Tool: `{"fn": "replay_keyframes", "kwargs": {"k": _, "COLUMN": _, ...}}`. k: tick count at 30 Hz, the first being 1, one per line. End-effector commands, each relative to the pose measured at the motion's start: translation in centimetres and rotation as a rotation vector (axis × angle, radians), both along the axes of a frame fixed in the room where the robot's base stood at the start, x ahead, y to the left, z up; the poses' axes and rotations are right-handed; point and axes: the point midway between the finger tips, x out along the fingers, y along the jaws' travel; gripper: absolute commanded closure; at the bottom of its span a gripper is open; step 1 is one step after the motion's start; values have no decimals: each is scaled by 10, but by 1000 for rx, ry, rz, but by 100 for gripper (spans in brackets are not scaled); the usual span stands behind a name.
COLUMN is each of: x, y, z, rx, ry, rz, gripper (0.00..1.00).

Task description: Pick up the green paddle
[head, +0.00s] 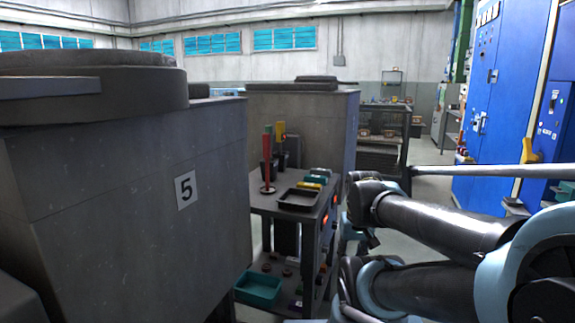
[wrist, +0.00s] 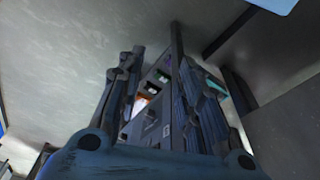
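In the head view my arm is at the right, and the gripper cannot be made out. No green paddle can be made out between the fingers.
The cart holds a black tray (head: 299,198), and a teal bin (head: 259,288) is on its lower shelf. A big grey block marked 5 (head: 130,195) stands close at the left. Blue cabinets (head: 500,100) line the right. Open floor (head: 428,185) lies between.

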Motion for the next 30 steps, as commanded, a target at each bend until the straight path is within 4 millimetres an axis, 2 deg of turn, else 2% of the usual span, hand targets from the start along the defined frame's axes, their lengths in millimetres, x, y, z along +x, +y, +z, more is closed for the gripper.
{"fn": "replay_keyframes", "kwargs": {"k": 10, "x": 0, "y": 0, "z": 0, "rx": 0, "ry": 0, "rz": 0, "gripper": 67}}
{"fn": "replay_keyframes", "kwargs": {"k": 12, "x": -2, "y": 0, "z": 2, "rx": 1, "ry": -3, "rz": 1, "gripper": 53}}
{"fn": "replay_keyframes", "kwargs": {"k": 14, "x": -7, "y": 2, "z": 6, "rx": 8, "ry": -11, "rz": 7, "gripper": 53}}
{"fn": "replay_keyframes", "kwargs": {"k": 16, "x": -2, "y": 7, "z": 11, "rx": 26, "ry": -11, "rz": 25, "gripper": 53}}
{"fn": "replay_keyframes", "kwargs": {"k": 20, "x": 18, "y": 21, "z": 27, "rx": 93, "ry": -15, "rz": 94, "gripper": 53}}
{"fn": "replay_keyframes", "kwargs": {"k": 23, "x": 39, "y": 40, "z": 46, "rx": 166, "ry": -29, "rz": 170, "gripper": 53}}
{"fn": "replay_keyframes", "kwargs": {"k": 30, "x": 101, "y": 84, "z": 93, "rx": 350, "ry": -104, "rz": 364, "gripper": 53}}
